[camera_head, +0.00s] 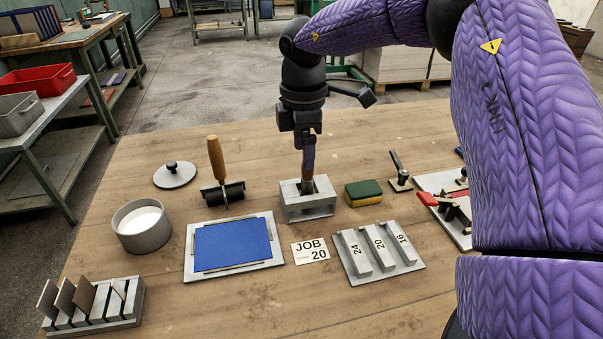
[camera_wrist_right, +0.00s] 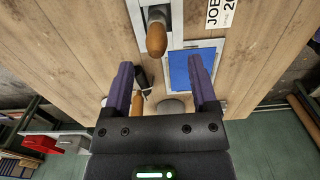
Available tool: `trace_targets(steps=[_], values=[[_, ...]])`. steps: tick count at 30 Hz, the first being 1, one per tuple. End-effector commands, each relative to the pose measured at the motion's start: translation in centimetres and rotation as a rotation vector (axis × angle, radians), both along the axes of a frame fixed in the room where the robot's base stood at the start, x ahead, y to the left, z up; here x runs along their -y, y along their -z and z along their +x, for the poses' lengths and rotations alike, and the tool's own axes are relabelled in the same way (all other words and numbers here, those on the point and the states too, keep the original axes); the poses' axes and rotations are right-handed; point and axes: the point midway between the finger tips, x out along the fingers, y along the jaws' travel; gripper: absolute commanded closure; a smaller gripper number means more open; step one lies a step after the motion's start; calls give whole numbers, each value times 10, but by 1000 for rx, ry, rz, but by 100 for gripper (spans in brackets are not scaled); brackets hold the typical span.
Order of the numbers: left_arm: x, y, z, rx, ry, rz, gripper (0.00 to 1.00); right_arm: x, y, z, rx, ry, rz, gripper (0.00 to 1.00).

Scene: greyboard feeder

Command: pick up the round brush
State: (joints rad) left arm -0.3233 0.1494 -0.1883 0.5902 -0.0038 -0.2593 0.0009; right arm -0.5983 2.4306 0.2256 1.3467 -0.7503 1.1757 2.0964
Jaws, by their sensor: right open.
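The round brush (camera_wrist_right: 156,40) stands in a grey block holder (camera_head: 306,207), its rounded wooden handle end pointing up. In the head view only a bit of it shows below the fingers; the bristles are hidden in the holder. My right gripper (camera_head: 308,158) points down over the holder, close to the brush handle. In the right wrist view its purple fingers (camera_wrist_right: 160,65) are spread wide and empty, with the handle end seen between and beyond their tips. I cannot tell whether they touch it. My left gripper is in neither view.
A roller with a wooden handle (camera_head: 217,165) stands left of the holder, and a yellow-green sponge (camera_head: 363,193) right of it. A blue sheet on a plate (camera_head: 233,243), a white-filled pot (camera_head: 142,226), a lid (camera_head: 175,174) and a numbered block rack (camera_head: 378,252) lie around.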

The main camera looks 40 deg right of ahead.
Motion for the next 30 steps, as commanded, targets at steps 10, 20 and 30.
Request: trace_targets(steps=[10,20,30], values=[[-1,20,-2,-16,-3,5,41,7,61,-2,1,0,4,25],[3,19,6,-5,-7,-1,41,7,59,-2,4,0,3,57],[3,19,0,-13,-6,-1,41,7,59,-2,5,0,4,100]])
